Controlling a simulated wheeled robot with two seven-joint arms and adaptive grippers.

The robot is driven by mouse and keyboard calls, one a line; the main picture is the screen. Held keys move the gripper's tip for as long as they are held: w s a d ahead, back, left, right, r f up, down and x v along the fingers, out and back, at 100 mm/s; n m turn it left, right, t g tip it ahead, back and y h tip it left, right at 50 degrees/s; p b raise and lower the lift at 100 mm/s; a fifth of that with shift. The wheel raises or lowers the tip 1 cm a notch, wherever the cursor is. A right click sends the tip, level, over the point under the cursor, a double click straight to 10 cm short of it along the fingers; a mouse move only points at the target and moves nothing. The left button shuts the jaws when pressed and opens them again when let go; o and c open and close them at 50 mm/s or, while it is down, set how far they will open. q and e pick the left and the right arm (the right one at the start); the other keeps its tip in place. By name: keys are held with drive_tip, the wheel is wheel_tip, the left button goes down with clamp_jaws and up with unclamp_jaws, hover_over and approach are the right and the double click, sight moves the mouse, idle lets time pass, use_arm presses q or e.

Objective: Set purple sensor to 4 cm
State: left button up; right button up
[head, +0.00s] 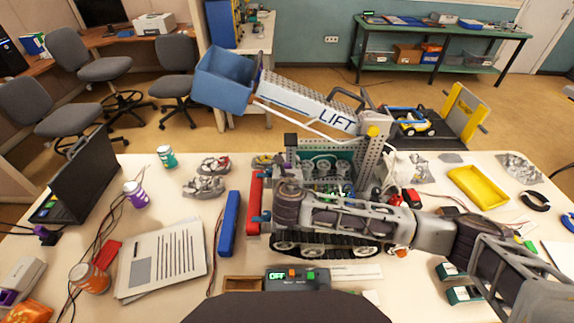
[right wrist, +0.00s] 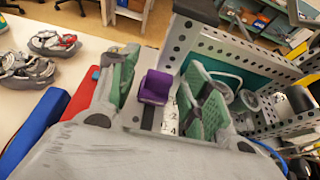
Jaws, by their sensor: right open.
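The purple sensor (right wrist: 156,86) shows in the right wrist view as a small block with a raised back. It sits beside a white strip with dark marks (right wrist: 170,122), whose figures are too small to read surely. My right gripper (right wrist: 163,92) is open, with one green-padded finger on each side of the sensor. A gap shows on both sides of the sensor. In the head view my right gripper (head: 284,182) is at the left end of the robot model (head: 325,247), where the sensor is largely hidden. My left gripper is not in view.
A perforated grey beam frame (right wrist: 235,45) stands close to the right finger. A red block (head: 254,203) and a blue bar (head: 229,224) lie left of the model. The model's lift arm (head: 310,103) carries a blue bin (head: 224,80) above the table's back edge.

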drive_tip(key=shift+w+f, duration=0.25)
drive_tip(key=shift+w, duration=0.4)
clamp_jaws()
